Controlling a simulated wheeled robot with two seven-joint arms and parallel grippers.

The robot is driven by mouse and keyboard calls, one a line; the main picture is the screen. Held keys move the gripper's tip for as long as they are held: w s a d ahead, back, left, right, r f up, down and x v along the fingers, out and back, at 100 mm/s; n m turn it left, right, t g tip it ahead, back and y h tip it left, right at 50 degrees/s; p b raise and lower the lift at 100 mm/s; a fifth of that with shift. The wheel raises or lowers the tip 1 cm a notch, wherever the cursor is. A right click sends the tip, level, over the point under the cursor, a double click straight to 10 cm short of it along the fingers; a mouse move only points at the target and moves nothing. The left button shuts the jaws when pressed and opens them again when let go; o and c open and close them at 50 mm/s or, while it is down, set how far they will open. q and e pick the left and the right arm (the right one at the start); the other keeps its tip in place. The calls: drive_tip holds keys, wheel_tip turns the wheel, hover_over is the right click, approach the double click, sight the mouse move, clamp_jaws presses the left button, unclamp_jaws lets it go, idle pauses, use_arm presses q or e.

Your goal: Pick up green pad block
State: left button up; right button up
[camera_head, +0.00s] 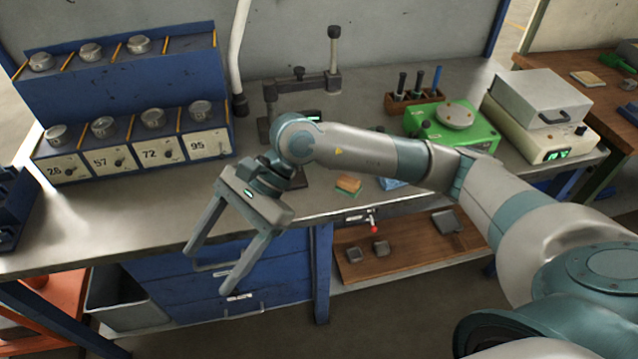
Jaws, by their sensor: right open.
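A small block (348,184) with a green layer and an orange-tan layer lies on the grey metal workbench (310,203), just below my right forearm. It is probably the green pad block. My right gripper (209,270) is open and empty. It hangs to the left of the block, over the bench's front edge, with its fingers pointing down and apart from the block. My left gripper is not in view.
A blue rack (118,70) with metal pots stands at the left. A dark stand (303,90), a wooden tool holder (412,103), a green device (474,130) and a white device (540,110) stand behind or beside my arm. Blue drawers (215,265) are below.

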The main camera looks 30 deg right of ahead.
drive_tip(key=w+d+f+n+t+h, duration=0.15)
drive_tip(key=w+d+h, duration=0.25)
drive_tip(key=d, duration=0.4)
drive_tip(key=w+d+f+n+t+h, duration=0.1)
drive_tip(key=w+d+t+h, duration=0.1)
drive_tip(key=w+d+h, duration=0.35)
drive_tip(key=w+d+r+t+h, duration=0.1)
drive_tip(key=d+r+h, duration=0.1)
drive_tip(key=d, duration=0.6)
drive_tip(key=w+d+r+h, duration=0.2)
drive_tip(key=d+r, duration=0.1)
drive_tip(key=d, duration=0.4)
drive_tip(key=shift+d+r+m+t, duration=0.15)
drive_tip(key=shift+d+m+t, duration=0.2)
drive_tip(key=shift+d, duration=0.05)
drive_tip(key=shift+w, duration=0.1)
approach(348, 185)
drive_tip(key=shift+w+d+f+p, duration=0.3)
drive_tip(key=shift+w+f+p, duration=0.35)
drive_tip(key=shift+f+p, duration=0.15)
drive_tip(key=shift+w+d+f+p, duration=0.3)
drive_tip(key=shift+w+f+p, duration=0.4)
drive_tip(key=shift+p, duration=0.1)
